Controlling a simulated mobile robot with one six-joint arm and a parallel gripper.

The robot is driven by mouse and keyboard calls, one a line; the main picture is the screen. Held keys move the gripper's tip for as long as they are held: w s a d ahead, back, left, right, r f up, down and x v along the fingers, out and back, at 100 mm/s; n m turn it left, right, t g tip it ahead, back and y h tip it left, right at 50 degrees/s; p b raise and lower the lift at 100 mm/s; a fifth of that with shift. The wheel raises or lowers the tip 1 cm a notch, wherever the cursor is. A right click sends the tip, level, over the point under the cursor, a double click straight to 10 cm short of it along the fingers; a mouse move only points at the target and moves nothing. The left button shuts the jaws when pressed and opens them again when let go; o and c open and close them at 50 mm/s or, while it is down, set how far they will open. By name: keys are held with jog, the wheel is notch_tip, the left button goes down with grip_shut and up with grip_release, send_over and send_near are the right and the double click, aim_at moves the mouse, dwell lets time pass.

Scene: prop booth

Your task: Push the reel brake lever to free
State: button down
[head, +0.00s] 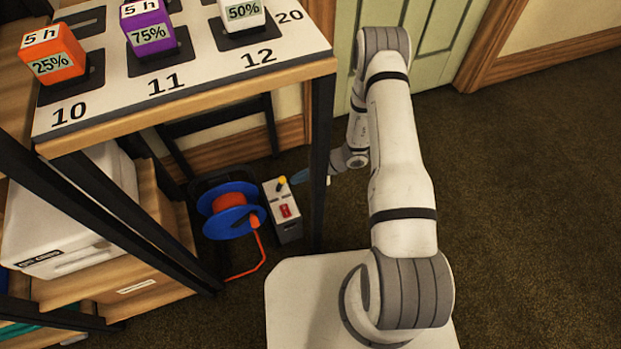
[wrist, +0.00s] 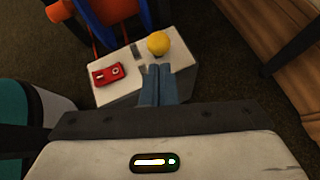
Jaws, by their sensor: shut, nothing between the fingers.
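The brake lever has a yellow ball knob (head: 282,180) and stands on top of a pale box (head: 271,194) beside the cable reel (head: 232,208). In the wrist view the knob (wrist: 159,43) is just beyond my fingertips, with a small gap or light contact; I cannot tell which. My gripper (head: 297,177) is low, to the right of the knob, with its blue fingers together and empty. The closed fingers (wrist: 158,70) also show over the box top (wrist: 135,83) in the wrist view. A red part (wrist: 108,75) is on the same box face. The lever's lower end is hard to see.
A black shelf post (head: 320,165) stands close to my gripper and arm. The shelf board (head: 200,95) above holds orange, purple and white blocks. A red cable (head: 262,252) runs from the reel along the floor. Carpet at the right (head: 530,200) is clear.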

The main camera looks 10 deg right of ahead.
jog(key=shift+a, duration=0.35)
jog(key=shift+r, duration=0.15)
jog(key=shift+a+r+h, duration=0.15)
jog(key=shift+a+h, duration=0.05)
jog(key=shift+h, duration=0.1)
jog(key=shift+a+r+p, duration=0.1)
jog(key=shift+r+p, duration=0.05)
jog(key=shift+p, duration=0.2)
jog(key=shift+s+a+r+h, duration=0.15)
jog(key=shift+a+r, duration=0.1)
jog(key=shift+a, duration=0.3)
jog(key=shift+s+a+r+h, duration=0.1)
jog(key=shift+s+a+r, duration=0.15)
jog(key=shift+a, duration=0.25)
jog(key=shift+s+a+r+h, duration=0.15)
jog(key=shift+a+r, duration=0.1)
jog(key=shift+a, duration=0.3)
jog(key=shift+r, duration=0.1)
